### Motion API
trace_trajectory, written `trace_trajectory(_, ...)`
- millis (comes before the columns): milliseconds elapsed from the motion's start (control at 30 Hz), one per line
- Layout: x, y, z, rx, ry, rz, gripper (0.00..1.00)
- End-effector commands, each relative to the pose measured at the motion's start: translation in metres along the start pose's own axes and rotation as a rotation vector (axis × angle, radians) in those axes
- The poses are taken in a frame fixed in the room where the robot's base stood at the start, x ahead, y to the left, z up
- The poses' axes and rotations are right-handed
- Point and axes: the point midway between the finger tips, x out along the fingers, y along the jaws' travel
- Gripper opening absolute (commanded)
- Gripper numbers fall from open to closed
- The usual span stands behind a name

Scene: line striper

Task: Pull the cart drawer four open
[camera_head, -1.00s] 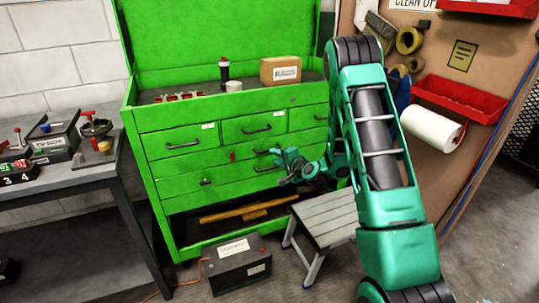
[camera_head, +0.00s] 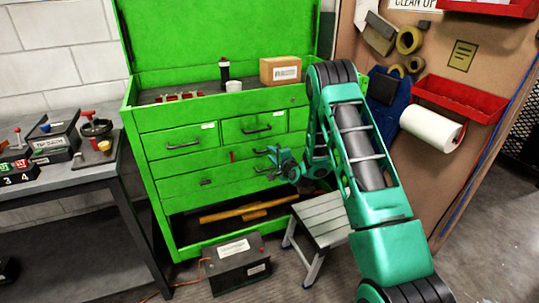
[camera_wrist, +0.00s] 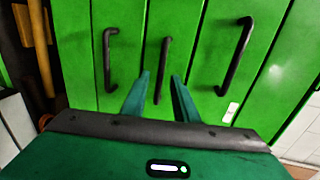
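The green cart (camera_head: 215,220) stands against the wall, and its drawers look shut. I cannot read a number marking drawer four. My gripper (camera_head: 275,160) is in front of the right part of the cart's middle drawers and hides part of their handles. In the wrist view my gripper (camera_wrist: 161,75) is open, with its two fingers apart. A dark bar handle (camera_wrist: 163,70) appears between the fingertips; I cannot tell whether they reach around it. One other handle (camera_wrist: 108,60) shows on the left and another (camera_wrist: 236,58) on the right.
A grey step stool (camera_head: 325,220) stands close below my arm at the cart's right. A black battery box (camera_head: 238,265) sits on the floor in front. A workbench (camera_head: 75,180) is at the left. A cardboard box (camera_head: 280,70) is on the cart top.

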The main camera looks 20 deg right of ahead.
Motion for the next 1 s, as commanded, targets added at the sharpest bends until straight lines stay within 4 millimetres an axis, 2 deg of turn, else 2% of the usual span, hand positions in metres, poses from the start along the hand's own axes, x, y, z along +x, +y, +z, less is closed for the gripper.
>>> trace_trajectory(100, 0.016, 0.0, 0.0, -0.002, 0.0, -0.001, 0.27)
trace_trajectory(233, 0.025, 0.0, -0.001, -0.001, 0.0, -0.001, 0.27)
trace_trajectory(600, 0.03, 0.0, -0.001, 0.001, 0.001, 0.001, 0.27)
trace_trajectory(700, 0.029, 0.0, -0.001, 0.0, 0.001, 0.001, 0.03)
trace_trajectory(733, 0.029, 0.0, -0.001, 0.0, 0.001, 0.001, 0.0)
trace_trajectory(1000, 0.029, 0.001, -0.001, 0.001, 0.001, 0.002, 0.0)
